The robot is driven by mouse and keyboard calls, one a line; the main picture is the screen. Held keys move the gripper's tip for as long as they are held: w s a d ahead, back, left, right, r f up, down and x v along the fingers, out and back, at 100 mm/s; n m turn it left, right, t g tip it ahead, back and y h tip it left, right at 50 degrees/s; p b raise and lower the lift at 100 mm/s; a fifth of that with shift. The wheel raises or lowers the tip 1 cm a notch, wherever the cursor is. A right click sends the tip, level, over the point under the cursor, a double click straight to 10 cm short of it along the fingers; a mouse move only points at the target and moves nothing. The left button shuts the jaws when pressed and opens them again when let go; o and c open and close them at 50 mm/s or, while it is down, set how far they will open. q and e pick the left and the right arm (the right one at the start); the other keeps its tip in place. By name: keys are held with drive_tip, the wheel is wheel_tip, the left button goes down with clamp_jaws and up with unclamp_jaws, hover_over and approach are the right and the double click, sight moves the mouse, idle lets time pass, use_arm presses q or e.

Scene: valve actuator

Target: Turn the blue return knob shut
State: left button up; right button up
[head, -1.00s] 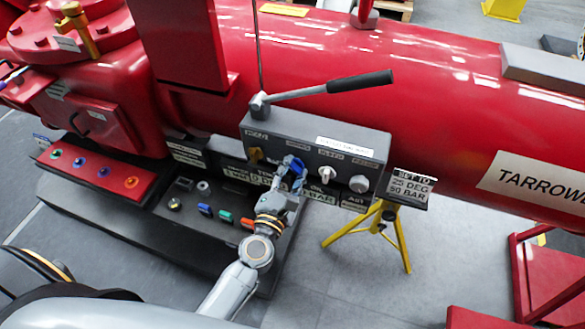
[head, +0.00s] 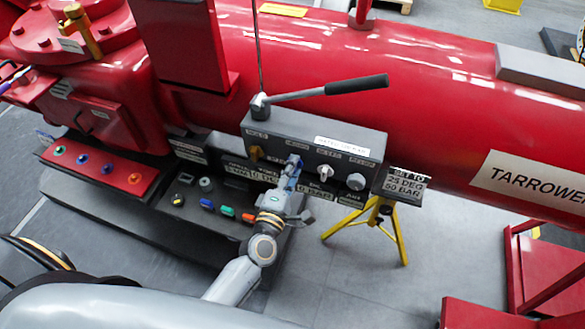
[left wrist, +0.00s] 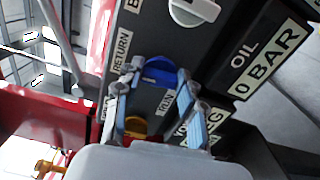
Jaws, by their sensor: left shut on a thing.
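The blue return knob (head: 294,159) is on the front of the dark grey control box (head: 255,130). In the left wrist view the blue knob (left wrist: 162,72) sits between my two fingertips, beside the RETURN label (left wrist: 121,51). My left gripper (head: 292,168) is shut on the knob, with one finger on each side. The fingers hide part of the knob in the head view, so I cannot tell its exact turn angle there. My right gripper is in neither view.
A yellow knob (head: 256,153) and two white knobs (head: 325,172) share the box front. A lever with a black grip (head: 357,85) is above. A sign on a yellow tripod (head: 385,213) stands to the right.

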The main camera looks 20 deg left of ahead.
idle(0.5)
use_arm(q)
drive_tip(key=o, duration=1.2)
drive_tip(key=shift+c, duration=0.2)
drive_tip(key=s, duration=1.2)
drive_tip(key=shift+a, duration=0.2)
drive_tip(key=shift+f, duration=0.1)
